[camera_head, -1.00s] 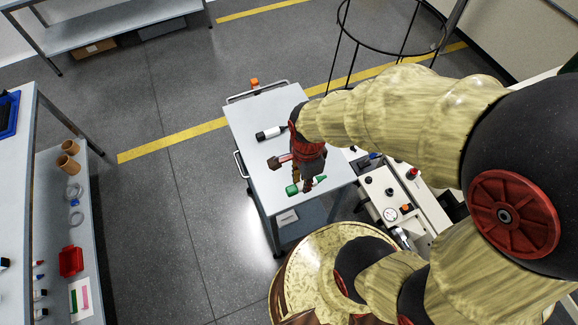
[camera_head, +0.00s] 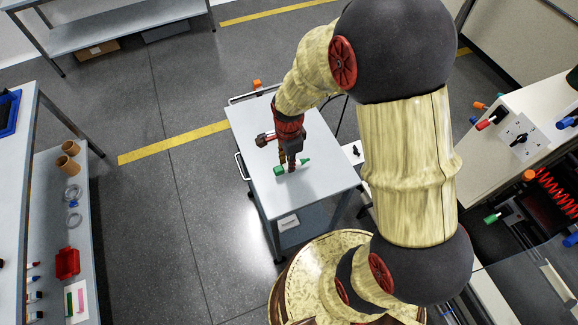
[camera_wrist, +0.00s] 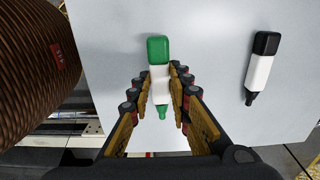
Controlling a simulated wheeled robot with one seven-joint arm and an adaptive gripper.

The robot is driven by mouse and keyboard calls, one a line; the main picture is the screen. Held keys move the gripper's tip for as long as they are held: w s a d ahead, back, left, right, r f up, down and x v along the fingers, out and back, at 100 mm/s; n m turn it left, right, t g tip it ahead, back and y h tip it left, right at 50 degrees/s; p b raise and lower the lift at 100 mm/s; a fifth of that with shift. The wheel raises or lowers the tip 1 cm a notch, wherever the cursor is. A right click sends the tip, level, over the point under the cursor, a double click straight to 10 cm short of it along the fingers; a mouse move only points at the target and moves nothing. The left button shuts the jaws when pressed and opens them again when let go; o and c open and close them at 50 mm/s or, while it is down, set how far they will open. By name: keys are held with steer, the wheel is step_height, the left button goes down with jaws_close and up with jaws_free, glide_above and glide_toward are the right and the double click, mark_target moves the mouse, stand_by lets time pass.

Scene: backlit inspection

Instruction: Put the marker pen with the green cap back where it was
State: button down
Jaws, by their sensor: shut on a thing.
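The marker pen with the green cap (camera_wrist: 159,75) has a white barrel and a green tip. It also shows above or on the grey cart top (camera_head: 240,121) in the head view, the pen (camera_head: 280,171) lying across my gripper (camera_head: 291,166). My gripper (camera_wrist: 160,93) is shut on the white barrel, one finger on each side, with the green cap sticking out beyond the fingers. I cannot tell whether the pen touches the cart top. A second marker with a black cap (camera_wrist: 260,70) lies on the cart top to the right in the wrist view; my arm hides it in the head view.
An orange object (camera_head: 257,84) is at the cart's far edge. A shelf unit at left holds brown cups (camera_head: 66,163), a red bin (camera_head: 67,262), and a sheet with green and pink marks (camera_head: 76,298). A bench with switches (camera_head: 520,130) stands at right. The cart's near part is clear.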

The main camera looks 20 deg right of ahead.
step_height(320, 180, down, 2)
steer(key=shift+f, duration=0.25)
steer(key=c, duration=1.7)
jaws_free()
steer(key=shift+o, duration=0.2)
